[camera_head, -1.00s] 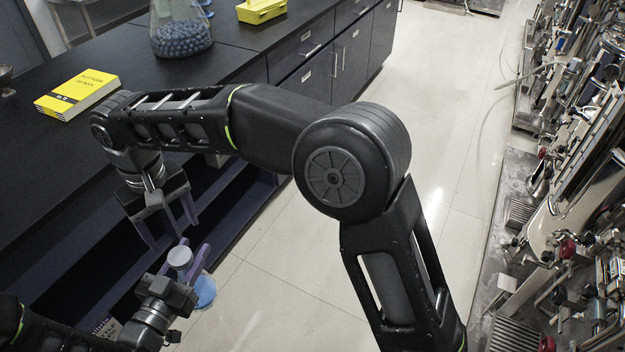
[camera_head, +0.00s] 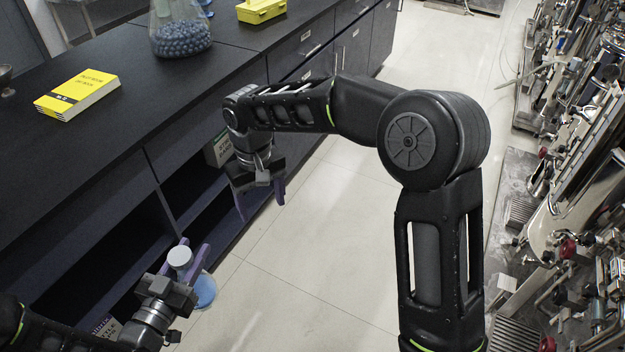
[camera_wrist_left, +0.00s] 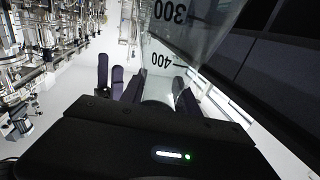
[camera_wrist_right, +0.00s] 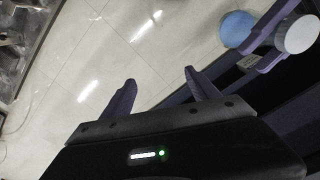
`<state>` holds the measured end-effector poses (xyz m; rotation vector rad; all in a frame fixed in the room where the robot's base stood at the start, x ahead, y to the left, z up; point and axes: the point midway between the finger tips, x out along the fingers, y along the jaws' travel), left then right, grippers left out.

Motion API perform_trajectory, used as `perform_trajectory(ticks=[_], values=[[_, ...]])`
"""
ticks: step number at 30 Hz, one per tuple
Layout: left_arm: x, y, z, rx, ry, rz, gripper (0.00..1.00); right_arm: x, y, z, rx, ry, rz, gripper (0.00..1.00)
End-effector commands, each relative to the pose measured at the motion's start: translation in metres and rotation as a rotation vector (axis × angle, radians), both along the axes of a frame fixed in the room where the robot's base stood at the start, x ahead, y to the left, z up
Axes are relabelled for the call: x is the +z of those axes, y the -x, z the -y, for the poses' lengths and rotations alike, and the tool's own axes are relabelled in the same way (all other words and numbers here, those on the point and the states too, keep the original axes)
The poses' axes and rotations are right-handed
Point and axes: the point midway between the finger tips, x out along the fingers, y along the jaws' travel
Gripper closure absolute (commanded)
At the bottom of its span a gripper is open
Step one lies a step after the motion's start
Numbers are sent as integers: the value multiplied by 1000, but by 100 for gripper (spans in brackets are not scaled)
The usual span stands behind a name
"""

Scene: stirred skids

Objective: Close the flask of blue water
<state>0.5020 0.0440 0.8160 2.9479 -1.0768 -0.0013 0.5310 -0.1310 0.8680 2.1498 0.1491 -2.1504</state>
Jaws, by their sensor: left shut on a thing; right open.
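The flask of blue water (camera_head: 205,291) is at lower left in the head view, beside the counter. It is glass, with graduation marks in the left wrist view (camera_wrist_left: 163,58). My left gripper (camera_head: 194,256) is shut on it near its top. A pale grey round cap (camera_head: 180,257) shows over the flask's top between the fingers; it also shows in the right wrist view (camera_wrist_right: 300,35). How firmly it is seated cannot be told. My right gripper (camera_head: 262,204) is open and empty, up and right of the flask.
The dark counter (camera_head: 120,130) has open shelves below and carries a yellow book (camera_head: 78,93), a flask of blue balls (camera_head: 180,38) and a yellow box (camera_head: 262,10). Metal equipment (camera_head: 575,200) lines the right side. The floor between is clear.

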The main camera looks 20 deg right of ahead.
Motion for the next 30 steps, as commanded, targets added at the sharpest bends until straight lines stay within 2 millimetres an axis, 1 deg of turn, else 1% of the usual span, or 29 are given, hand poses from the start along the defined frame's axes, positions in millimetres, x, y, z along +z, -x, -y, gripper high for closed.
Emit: perform_trajectory(ticks=[1, 10, 12, 15, 18, 22, 30], values=[[1, 0, 0, 0, 1, 2, 100, -2, 1, 11, -21, 0, -1, 30], [1, 0, 0, 0, 1, 2, 100, -14, 4, 70, -142, 1, -1, 30], [11, 0, 0, 0, 1, 2, 100, -5, 4, 82, -169, 1, 0, 30], [16, 0, 0, 0, 1, 2, 100, 4, 3, 97, -201, 1, 2, 30], [19, 0, 0, 0, 1, 2, 100, 11, 2, 108, -226, 0, 2, 30], [21, 0, 0, 0, 1, 2, 100, 17, 1, 117, -241, 0, 0, 30], [22, 0, 0, 0, 1, 2, 100, 19, 1, 120, -248, 0, 0, 30]])
